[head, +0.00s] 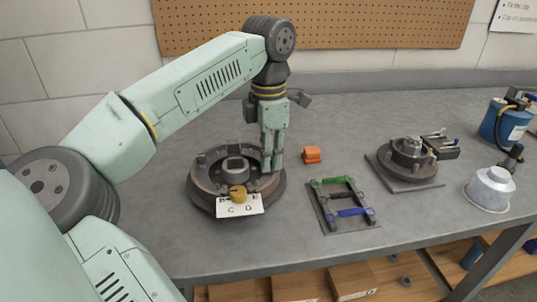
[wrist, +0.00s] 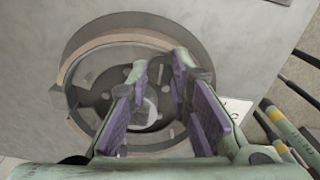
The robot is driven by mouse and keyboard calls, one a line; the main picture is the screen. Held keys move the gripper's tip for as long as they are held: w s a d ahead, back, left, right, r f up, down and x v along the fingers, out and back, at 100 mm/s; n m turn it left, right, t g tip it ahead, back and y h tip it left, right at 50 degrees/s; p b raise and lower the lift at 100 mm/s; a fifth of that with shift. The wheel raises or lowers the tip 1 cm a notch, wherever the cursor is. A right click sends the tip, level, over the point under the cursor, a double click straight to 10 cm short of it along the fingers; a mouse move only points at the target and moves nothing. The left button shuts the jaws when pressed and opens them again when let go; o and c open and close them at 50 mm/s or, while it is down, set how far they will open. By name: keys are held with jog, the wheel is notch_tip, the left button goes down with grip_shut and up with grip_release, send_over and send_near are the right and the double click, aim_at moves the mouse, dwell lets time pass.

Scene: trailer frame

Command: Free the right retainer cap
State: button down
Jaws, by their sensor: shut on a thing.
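The round brake assembly (head: 203,199) sits on the bench left of centre, with a square hub in its middle. It fills the middle of the wrist view (wrist: 85,55). My gripper (head: 271,167) points straight down at the right side of the assembly. In the wrist view my gripper's purple-padded fingers (wrist: 160,75) stand a little apart over the assembly. The gripper is shut on a small part there, in the place of the right retainer cap. The fingers hide that part, so its shape and seating cannot be told. A small upright post (head: 201,159) shows on the left side.
A lettered white card (head: 240,207) and a brass-coloured piece (head: 238,192) are at the assembly's front. A second hub (head: 414,158), a silver dome (head: 490,188) and a blue canister (head: 506,124) stand further right.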

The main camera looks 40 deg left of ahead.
jog(key=c, duration=1.4)
grip_release()
jog(key=shift+c, duration=0.2)
